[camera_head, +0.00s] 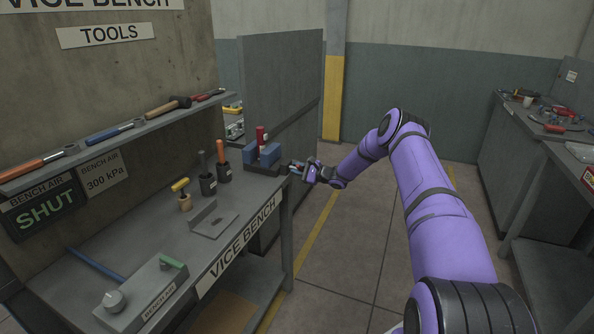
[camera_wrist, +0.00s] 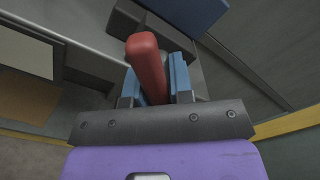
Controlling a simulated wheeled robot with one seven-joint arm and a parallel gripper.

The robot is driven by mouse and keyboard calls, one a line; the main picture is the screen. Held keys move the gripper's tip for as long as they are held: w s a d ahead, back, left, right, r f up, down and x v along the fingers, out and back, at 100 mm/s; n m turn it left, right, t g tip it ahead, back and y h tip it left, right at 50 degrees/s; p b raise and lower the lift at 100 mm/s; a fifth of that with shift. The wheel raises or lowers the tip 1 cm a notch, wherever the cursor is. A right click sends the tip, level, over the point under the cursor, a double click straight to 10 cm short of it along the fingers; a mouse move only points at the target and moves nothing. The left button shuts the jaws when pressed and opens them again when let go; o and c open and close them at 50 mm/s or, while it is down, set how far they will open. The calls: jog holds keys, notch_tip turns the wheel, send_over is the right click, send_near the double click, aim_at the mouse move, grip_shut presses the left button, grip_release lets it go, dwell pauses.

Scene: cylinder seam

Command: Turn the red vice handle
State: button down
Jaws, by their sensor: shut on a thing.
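The vice (camera_head: 268,156), with blue jaws on a dark base, sits at the far right corner of the bench. In the wrist view the red handle (camera_wrist: 146,62) stands between the light blue finger pads of my gripper (camera_wrist: 156,78), which is shut on it. Part of the vice's blue body (camera_wrist: 186,14) shows beyond. In the head view my gripper (camera_head: 294,168) is at the vice's right side, by the bench edge, and the held handle is largely hidden there. A red upright piece (camera_head: 261,135) shows above the vice jaws; I cannot tell what it is.
The bench (camera_head: 158,237) holds tool holders (camera_head: 208,184), a grey angle plate (camera_head: 213,220) and an air control box (camera_head: 142,294). A tool shelf (camera_head: 120,138) runs above it. A grey panel (camera_head: 281,85) stands behind the vice. The floor (camera_head: 345,240) right of the bench is clear.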

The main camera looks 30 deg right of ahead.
jog(key=shift+m, duration=1.3)
jog(key=c, duration=1.1)
grip_release()
jog(key=shift+d, duration=0.1)
jog(key=v, duration=1)
jog(key=shift+s+d, duration=0.2)
jog(key=shift+s, duration=0.15)
